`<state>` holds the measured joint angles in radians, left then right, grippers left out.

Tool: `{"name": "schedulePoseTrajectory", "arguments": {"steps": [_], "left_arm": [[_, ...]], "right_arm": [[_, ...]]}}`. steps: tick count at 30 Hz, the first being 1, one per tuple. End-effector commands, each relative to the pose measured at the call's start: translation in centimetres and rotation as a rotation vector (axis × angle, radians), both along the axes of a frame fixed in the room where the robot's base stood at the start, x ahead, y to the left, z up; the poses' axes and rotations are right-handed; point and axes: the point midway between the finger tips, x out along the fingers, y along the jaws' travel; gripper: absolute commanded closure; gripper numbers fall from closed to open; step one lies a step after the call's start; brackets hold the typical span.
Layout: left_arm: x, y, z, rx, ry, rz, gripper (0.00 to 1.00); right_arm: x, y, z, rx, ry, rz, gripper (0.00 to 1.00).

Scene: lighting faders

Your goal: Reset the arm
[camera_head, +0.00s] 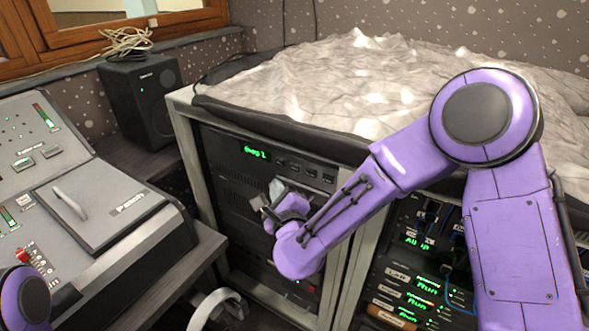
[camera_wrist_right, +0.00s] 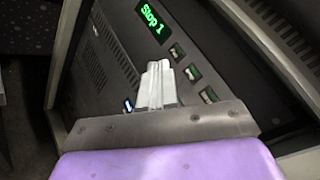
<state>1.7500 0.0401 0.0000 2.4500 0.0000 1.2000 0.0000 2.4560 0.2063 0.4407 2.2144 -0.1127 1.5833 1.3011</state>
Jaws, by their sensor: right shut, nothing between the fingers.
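My right arm is purple and reaches in from the right in the head view. Its gripper (camera_head: 272,200) is shut and empty, in front of the black rack panel (camera_head: 228,172) below a green display (camera_head: 255,152). In the right wrist view, the gripper's pale fingers (camera_wrist_right: 157,85) are together, pointing at the panel (camera_wrist_right: 110,65), with the green display (camera_wrist_right: 150,18) and a row of buttons above and to the right. I cannot tell whether the fingertips touch the panel. A purple part of my left arm shows at the lower left corner; its gripper is out of view.
A lighting console (camera_head: 100,205) with faders stands at the left, near a black speaker (camera_head: 143,100). A second rack (camera_head: 410,270) with green displays and cables stands at the right, partly behind my arm. A crumpled grey cover (camera_head: 330,85) lies on top. White headphones (camera_head: 215,303) hang low.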

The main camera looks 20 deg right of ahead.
Motion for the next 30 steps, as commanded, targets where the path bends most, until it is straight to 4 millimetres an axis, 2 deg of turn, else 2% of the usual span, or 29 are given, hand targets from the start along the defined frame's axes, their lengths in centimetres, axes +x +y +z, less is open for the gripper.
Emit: {"name": "schedulePoseTrajectory", "arguments": {"steps": [20, 23, 24, 26, 27, 29, 30], "left_arm": [[0.0, 0.0, 0.0, 0.000, 0.000, 0.000, 0.57], [0.0, 0.0, 0.0, 0.000, 0.000, 0.000, 0.57], [0.0, 0.0, 0.0, 0.000, 0.000, 0.000, 0.57], [0.0, 0.0, 0.0, 0.000, 0.000, 0.000, 0.57], [0.0, 0.0, 0.3, 0.000, 0.000, 0.000, 0.57], [0.0, 0.0, 0.9, 0.000, 0.000, 0.000, 0.57], [0.0, 0.0, 1.2, 0.000, 0.000, 0.000, 0.57]], "right_arm": [[0.0, 0.0, 0.0, -0.007, 0.001, 0.000, 1.00], [0.0, 0.2, -0.2, -0.128, 0.024, 0.023, 1.00], [-0.1, 0.4, -0.6, -0.234, 0.051, 0.046, 1.00], [-0.8, 0.0, -2.4, -0.469, 0.128, 0.096, 1.00], [-2.0, -0.8, -5.1, -0.664, 0.220, 0.147, 1.00], [-4.6, -2.4, -10.1, -0.925, 0.379, 0.250, 1.00], [-6.6, -3.5, -13.1, -1.061, 0.471, 0.323, 1.00]]}}
